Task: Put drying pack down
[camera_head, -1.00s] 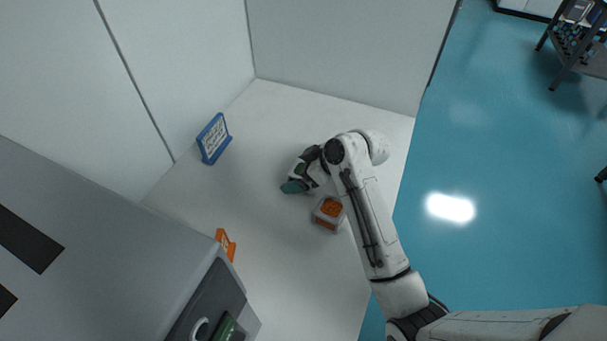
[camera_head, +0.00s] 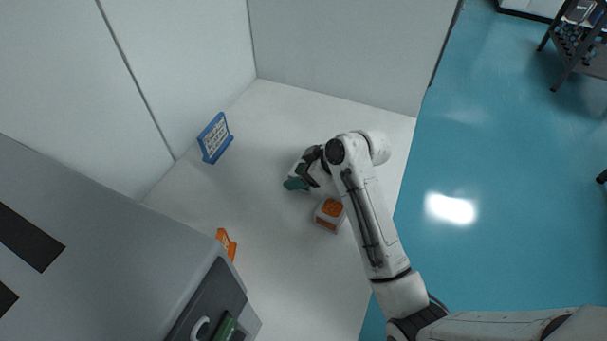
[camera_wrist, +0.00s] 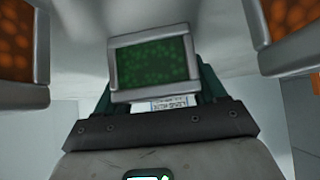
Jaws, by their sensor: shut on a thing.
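A drying pack with a green beaded face and a grey frame (camera_wrist: 152,65) sits between the teal fingers of my gripper (camera_wrist: 155,88) in the wrist view. The gripper is shut on it. In the head view my gripper (camera_head: 296,184) is low over the white table (camera_head: 290,265), left of an orange-topped pack (camera_head: 330,208). The held pack is mostly hidden there by the fingers and wrist. I cannot tell whether it touches the table.
Orange packs flank the held one in the wrist view, at left (camera_wrist: 22,50) and right (camera_wrist: 288,32). A blue stand (camera_head: 214,138) is at the back left of the table, an orange stand (camera_head: 226,244) nearer. A grey machine (camera_head: 130,255) fills the lower left. Walls close the back.

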